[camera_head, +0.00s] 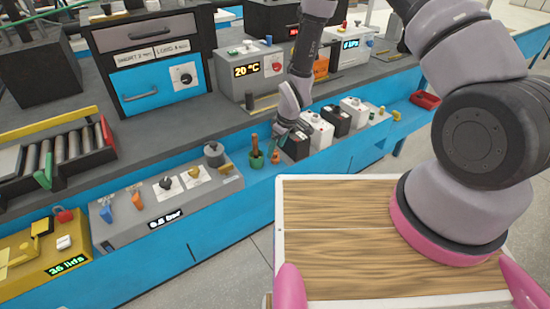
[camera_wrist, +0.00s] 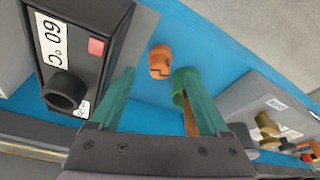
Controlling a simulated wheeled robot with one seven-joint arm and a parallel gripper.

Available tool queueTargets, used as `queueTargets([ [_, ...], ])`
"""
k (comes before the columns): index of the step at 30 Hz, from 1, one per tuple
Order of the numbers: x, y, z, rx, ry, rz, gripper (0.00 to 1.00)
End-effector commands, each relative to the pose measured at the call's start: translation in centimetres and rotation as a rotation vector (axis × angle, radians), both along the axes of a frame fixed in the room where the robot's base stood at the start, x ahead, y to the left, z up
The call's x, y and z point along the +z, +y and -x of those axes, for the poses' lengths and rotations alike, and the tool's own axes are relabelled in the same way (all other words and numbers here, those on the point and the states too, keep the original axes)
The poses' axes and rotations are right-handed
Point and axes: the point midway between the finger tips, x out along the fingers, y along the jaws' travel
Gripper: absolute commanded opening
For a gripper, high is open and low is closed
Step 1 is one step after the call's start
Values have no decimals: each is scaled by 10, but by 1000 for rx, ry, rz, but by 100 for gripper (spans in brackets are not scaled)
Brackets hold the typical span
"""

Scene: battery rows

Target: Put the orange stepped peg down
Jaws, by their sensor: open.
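The orange stepped peg (camera_wrist: 160,62) stands on the blue bench surface in the wrist view, in the gap ahead of my fingertips, with bench around it. In the head view the peg (camera_head: 276,157) shows small, just below my gripper (camera_head: 279,133). My gripper is open, its two green fingers (camera_wrist: 157,78) spread to either side of the peg, with no contact visible. The right finger partly covers a green cup-like part (camera_wrist: 179,88) with a brown handle. That green part (camera_head: 257,160) stands left of the peg in the head view.
A black box marked 60 °C (camera_wrist: 82,45) is close to the left finger. A row of black and white boxes (camera_head: 318,131) stands right of my gripper. A grey panel (camera_head: 165,200) with knobs is to the left. A wood-topped tray (camera_head: 335,235) is in front.

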Motion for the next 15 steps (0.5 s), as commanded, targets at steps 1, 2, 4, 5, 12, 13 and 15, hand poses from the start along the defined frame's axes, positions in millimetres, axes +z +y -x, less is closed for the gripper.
queueTargets([
  [1, -10, 0, 1, 0, 3, 1, 79],
  [2, -15, 1, 0, 0, 3, 1, 79],
  [4, -25, 2, -1, 0, 3, 1, 79],
  [5, -29, 3, -2, 0, 3, 1, 79],
  [12, -42, 6, -5, 0, 1, 0, 79],
  [13, -42, 6, -5, 0, 1, 1, 79],
  [15, -42, 6, -5, 0, 1, 0, 79],
])
